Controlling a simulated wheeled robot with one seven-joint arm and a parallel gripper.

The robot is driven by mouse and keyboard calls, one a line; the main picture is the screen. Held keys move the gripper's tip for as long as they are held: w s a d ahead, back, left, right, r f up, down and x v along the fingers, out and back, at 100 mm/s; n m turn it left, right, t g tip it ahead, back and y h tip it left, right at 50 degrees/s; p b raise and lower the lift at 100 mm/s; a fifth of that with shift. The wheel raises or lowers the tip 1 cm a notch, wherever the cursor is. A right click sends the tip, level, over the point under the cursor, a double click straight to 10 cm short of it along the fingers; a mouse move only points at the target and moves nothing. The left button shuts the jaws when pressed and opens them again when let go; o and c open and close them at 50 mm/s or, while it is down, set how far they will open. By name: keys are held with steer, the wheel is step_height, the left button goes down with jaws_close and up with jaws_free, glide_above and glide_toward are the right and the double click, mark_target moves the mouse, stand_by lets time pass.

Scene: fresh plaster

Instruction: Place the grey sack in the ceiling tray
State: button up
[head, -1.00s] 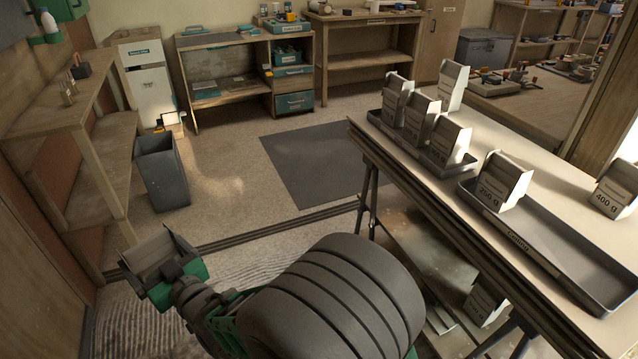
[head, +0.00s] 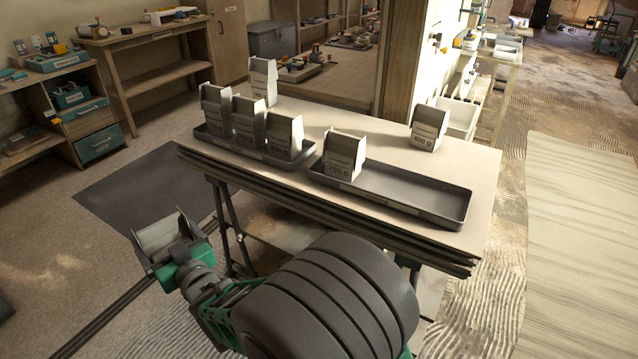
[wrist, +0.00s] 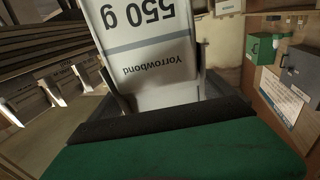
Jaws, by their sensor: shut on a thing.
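My gripper (head: 170,240) is shut on a pale grey sack (wrist: 150,50), held at the lower left of the head view, in front of the table and apart from it. In the wrist view its label reads "550 g" and "Yorrowbond", upside down; part of it is cut off by the frame. The right-hand dark tray (head: 415,200) lies on the table; its front label, too small to read now, looks like "Ceiling" in the earlier frame. A grey sack marked 250 g (head: 343,155) stands in its left end; the rest of the tray is empty.
The left-hand tray (head: 232,150) holds several similar sacks, with another sack (head: 263,80) behind it. One more sack (head: 428,127) stands on the table (head: 470,165) at the right. Trestle legs stand under the table. A pale board (head: 580,240) lies at the far right.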

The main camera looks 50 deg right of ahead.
steer(key=s+d+r+m+g+h, duration=0.15)
steer(key=d+r+m+h, duration=0.3)
steer(key=d, duration=0.75)
steer(key=s+d+r+m+g+h, duration=0.1)
steer(key=d+r+m+g+h, duration=0.35)
steer(key=d, duration=0.75)
steer(key=s+d+r+m+g+h+p, duration=0.1)
steer(key=s+d+r+m+g+h, duration=0.75)
steer(key=s+d, duration=0.7)
steer(key=s+d+f+n+y, duration=0.2)
steer(key=s+d+f, duration=0.5)
steer(key=d+f, duration=0.3)
steer(key=shift+d+f+n+b, duration=0.15)
steer(key=shift+d+n+b, duration=0.2)
steer(key=shift+d, duration=0.75)
steer(key=shift+g, duration=0.25)
